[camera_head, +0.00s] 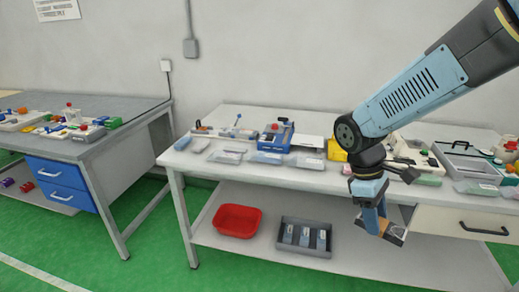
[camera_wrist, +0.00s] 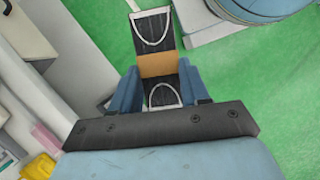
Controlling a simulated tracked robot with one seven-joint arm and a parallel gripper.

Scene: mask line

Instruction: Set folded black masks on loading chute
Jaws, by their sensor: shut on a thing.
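My gripper (camera_wrist: 158,85) is shut on a folded black mask (camera_wrist: 153,28) with white ear loops and a tan band across its middle. The mask sticks out past the two blue fingers in the wrist view. In the head view my gripper (camera_head: 380,226) hangs in front of the workbench, below the tabletop level, pointing down. The held mask (camera_head: 396,236) shows there only as a small dark and tan shape at the fingertips. I cannot tell any thing in view for certain as the loading chute.
The workbench (camera_head: 222,181) carries several clear packs, a blue device (camera_head: 276,137) and a grey case (camera_head: 468,162). Its lower shelf holds a red bin (camera_head: 237,220) and a grey tray (camera_head: 304,237) with blue packs. A second bench (camera_head: 100,150) stands left. Green floor (camera_head: 150,225) lies clear between.

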